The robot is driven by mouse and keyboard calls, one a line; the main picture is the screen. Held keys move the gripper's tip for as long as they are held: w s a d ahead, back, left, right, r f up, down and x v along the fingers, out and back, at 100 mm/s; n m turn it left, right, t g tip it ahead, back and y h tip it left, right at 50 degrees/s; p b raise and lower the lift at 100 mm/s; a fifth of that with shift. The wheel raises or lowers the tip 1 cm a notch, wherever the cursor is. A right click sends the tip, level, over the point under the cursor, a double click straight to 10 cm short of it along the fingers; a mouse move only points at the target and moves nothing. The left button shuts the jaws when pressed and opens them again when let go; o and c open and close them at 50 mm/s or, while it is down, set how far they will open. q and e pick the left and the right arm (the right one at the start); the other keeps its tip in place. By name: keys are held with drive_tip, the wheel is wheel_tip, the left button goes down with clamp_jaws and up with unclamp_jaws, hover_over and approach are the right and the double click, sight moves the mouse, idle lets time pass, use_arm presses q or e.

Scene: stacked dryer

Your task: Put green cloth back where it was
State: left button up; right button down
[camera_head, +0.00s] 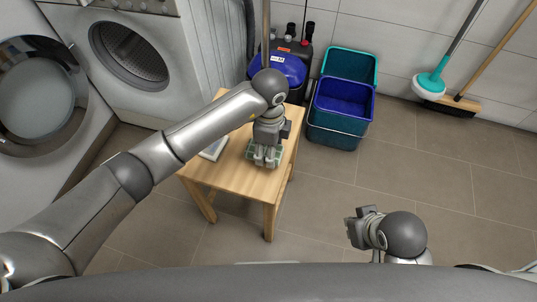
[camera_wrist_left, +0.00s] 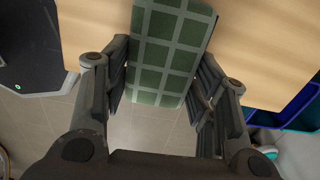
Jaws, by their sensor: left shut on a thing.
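The green cloth (camera_wrist_left: 168,52) is a folded, checked green piece that fills the upper middle of the left wrist view. In the head view a small part of the cloth (camera_head: 266,150) shows at my left gripper (camera_head: 263,160), over the wooden stool (camera_head: 230,178). My left gripper also shows in the left wrist view (camera_wrist_left: 160,95), with a finger on each side of the cloth, shut on it. I cannot tell whether the cloth touches the stool top. My right gripper (camera_head: 358,228) is over the floor at the lower right, apart from everything; its jaw opening is unclear.
A white item (camera_head: 214,147) lies on the stool, partly behind my left arm. Teal and blue buckets (camera_head: 341,98) stand right of the stool. A dark vacuum with a blue part (camera_head: 283,70) stands behind it. Washing machines (camera_head: 130,52) are at left.

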use_arm(q)
drive_tip(key=shift+s+f+b, duration=0.1)
drive_tip(key=shift+f+b, duration=0.2)
drive_tip(key=shift+f, duration=1.15)
use_arm(e)
drive_tip(key=shift+f, duration=0.55)
use_arm(q)
drive_tip(key=shift+f, duration=0.1)
drive_tip(key=o, duration=0.9)
wheel_tip(320, 180, up, 6)
drive_tip(key=shift+r+p, duration=0.25)
drive_tip(key=shift+p, duration=0.65)
wheel_tip(320, 180, up, 6)
drive_tip(key=shift+f+p, duration=0.1)
drive_tip(key=shift+p, duration=0.4)
use_arm(e)
drive_tip(key=x, duration=0.4)
drive_tip(key=shift+w+a+f, duration=0.1)
drive_tip(key=shift+w+f, duration=0.05)
